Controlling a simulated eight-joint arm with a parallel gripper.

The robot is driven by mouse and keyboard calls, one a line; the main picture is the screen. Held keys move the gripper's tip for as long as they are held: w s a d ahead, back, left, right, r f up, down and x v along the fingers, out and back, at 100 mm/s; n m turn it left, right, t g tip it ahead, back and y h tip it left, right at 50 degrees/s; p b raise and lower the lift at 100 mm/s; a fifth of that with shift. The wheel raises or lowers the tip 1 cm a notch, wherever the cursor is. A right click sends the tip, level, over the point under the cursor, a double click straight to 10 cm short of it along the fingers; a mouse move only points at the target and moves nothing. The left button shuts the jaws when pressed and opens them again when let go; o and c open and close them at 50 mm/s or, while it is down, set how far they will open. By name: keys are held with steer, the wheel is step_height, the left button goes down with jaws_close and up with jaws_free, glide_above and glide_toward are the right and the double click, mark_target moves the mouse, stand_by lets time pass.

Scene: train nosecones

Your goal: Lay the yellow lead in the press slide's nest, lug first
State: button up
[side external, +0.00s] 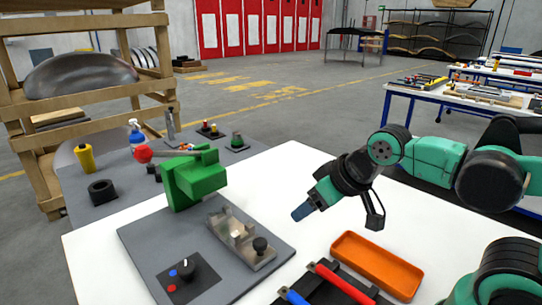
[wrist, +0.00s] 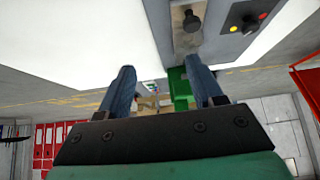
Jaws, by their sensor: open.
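The green press (side external: 195,178) with a red ball handle stands on a grey base plate. Its metal slide (side external: 238,240), with a black knob, sticks out in front, and I make out no lead in it. The slide also shows at the top of the wrist view (wrist: 188,40). My gripper (side external: 302,212) is open in the air to the right of the press and slide. Its two blue fingers (wrist: 163,88) are apart with nothing held between them. I cannot pick out the yellow lead in either view. A red lead (side external: 343,283) and a blue lead (side external: 295,297) lie on a black rack at the lower edge.
An orange tray (side external: 376,265) lies on the white table right of the rack. A control panel with a black knob (side external: 186,268) sits at the base plate's front. A grey side table (side external: 110,205) behind holds bottles and small parts. White tabletop is clear below my gripper.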

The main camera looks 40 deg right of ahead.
steer(key=s+a+f+g, duration=0.1)
steer(key=s+a+g, duration=0.1)
steer(key=a, duration=0.3)
steer(key=s+a+f+g, duration=0.2)
steer(key=s+a, duration=0.1)
steer(key=a, duration=0.2)
steer(key=s+a+f+g, duration=0.2)
steer(key=a+g, duration=0.1)
steer(key=a, duration=0.2)
steer(key=shift+s+f, duration=0.25)
steer(key=shift+s, duration=0.05)
steer(key=shift+s+f, duration=0.15)
steer(key=shift+f, duration=2.7)
jaws_close()
